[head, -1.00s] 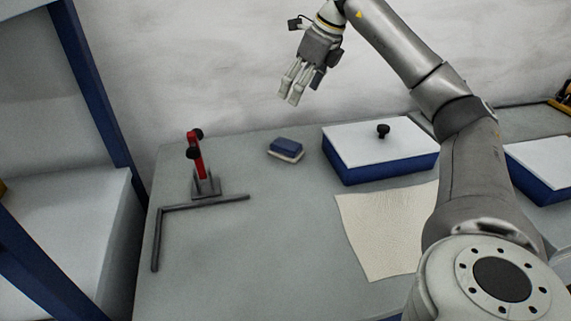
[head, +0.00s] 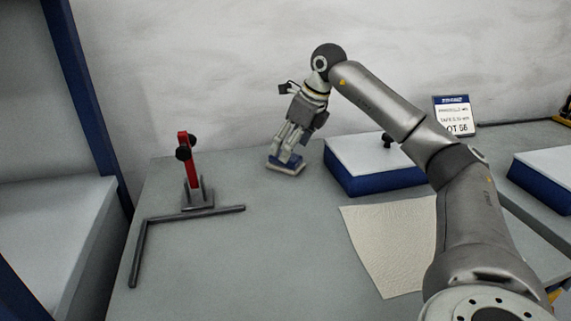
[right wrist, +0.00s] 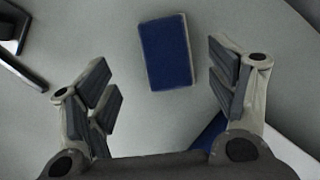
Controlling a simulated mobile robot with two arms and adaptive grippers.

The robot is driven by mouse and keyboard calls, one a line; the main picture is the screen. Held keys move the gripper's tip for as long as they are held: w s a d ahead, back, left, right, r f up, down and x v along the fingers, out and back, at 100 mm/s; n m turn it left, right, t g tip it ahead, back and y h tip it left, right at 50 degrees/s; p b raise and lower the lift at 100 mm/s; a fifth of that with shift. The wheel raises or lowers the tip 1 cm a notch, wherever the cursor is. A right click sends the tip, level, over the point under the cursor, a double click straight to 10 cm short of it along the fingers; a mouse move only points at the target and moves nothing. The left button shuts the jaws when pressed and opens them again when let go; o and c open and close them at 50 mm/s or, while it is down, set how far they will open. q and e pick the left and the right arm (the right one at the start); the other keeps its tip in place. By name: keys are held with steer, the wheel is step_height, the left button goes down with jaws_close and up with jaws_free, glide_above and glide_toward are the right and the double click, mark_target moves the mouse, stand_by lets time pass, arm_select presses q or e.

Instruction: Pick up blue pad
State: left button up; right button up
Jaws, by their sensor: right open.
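The blue pad (head: 289,163) with a pale base lies on the grey table near its back edge. In the right wrist view the pad (right wrist: 167,52) shows as a blue block with a thin light edge, ahead of and between the open fingers. My right gripper (head: 287,151) points down just over the pad in the head view, and its fingers partly cover it. The same gripper (right wrist: 170,90) is open and empty in the right wrist view, with clear gaps on both sides of the pad. My left gripper is not in view.
A blue box with a white lid and black knob (head: 350,155) stands just right of the pad. A red clamp (head: 189,160) and a dark L-shaped bar (head: 190,214) are at left. A cream sheet (head: 395,240) lies in front of the box. The table's middle is clear.

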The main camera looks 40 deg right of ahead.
steer(key=x, duration=0.5)
steer(key=shift+w+d+b, duration=0.15)
steer(key=shift+d+b, duration=0.2)
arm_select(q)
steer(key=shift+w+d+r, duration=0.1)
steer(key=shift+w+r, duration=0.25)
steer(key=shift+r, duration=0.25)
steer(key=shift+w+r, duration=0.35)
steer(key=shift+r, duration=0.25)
arm_select(e)
steer(key=shift+r, duration=0.1)
steer(key=c, duration=1.2)
steer(key=shift+r, duration=0.15)
